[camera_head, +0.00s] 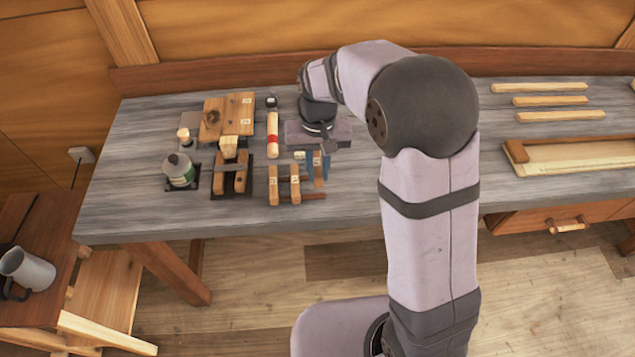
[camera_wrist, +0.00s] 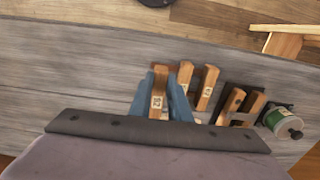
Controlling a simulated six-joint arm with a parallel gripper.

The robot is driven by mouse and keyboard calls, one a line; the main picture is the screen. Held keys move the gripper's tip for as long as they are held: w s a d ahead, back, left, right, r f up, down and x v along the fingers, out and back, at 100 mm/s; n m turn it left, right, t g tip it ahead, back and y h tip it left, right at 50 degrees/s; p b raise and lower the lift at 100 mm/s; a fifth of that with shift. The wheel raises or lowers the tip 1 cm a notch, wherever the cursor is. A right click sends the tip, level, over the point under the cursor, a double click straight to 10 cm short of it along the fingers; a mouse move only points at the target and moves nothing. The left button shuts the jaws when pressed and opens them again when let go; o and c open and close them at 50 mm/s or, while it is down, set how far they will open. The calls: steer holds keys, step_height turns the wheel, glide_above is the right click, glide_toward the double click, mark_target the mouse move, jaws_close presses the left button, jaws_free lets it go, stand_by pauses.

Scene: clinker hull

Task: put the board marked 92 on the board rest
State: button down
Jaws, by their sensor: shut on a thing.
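My gripper (camera_wrist: 160,100) has blue fingers shut on a small tagged wooden piece (camera_wrist: 158,104). In the head view my gripper (camera_head: 318,164) is low at the bench's front half, with the piece between its fingers; its tag is too small to read surely. Two similar tagged wooden pieces (camera_head: 284,185) stand just left of it. A flat knotted board (camera_head: 212,118) with small tags lies farther left and back; its numbers are not readable here. I cannot tell for certain which thing is the board rest or which board is marked 92.
A dark stand with wooden pieces (camera_head: 231,180), a bottle (camera_head: 180,171) and a red-banded wooden rod (camera_head: 272,135) crowd the left of the bench. Long strips (camera_head: 549,101) and a pale wooden board or tray (camera_head: 575,156) lie at the right. The bench's far left end is clear.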

mark_target(318, 173)
steer(key=shift+f+p, duration=0.75)
steer(key=shift+f, duration=2.4)
steer(key=shift+f, duration=0.15)
steer(key=c, duration=1.7)
jaws_free()
steer(key=shift+o, duration=0.2)
step_height(318, 173, up, 12)
steer(key=shift+r+b, duration=0.15)
steer(key=shift+b, duration=1.1)
steer(key=s+d+f, duration=0.3)
steer(key=s+d, duration=0.2)
steer(key=s, duration=0.4)
steer(key=s+d+f, duration=0.4)
steer(key=s+d, duration=0.1)
steer(key=s, duration=0.3)
steer(key=shift+s, duration=0.4)
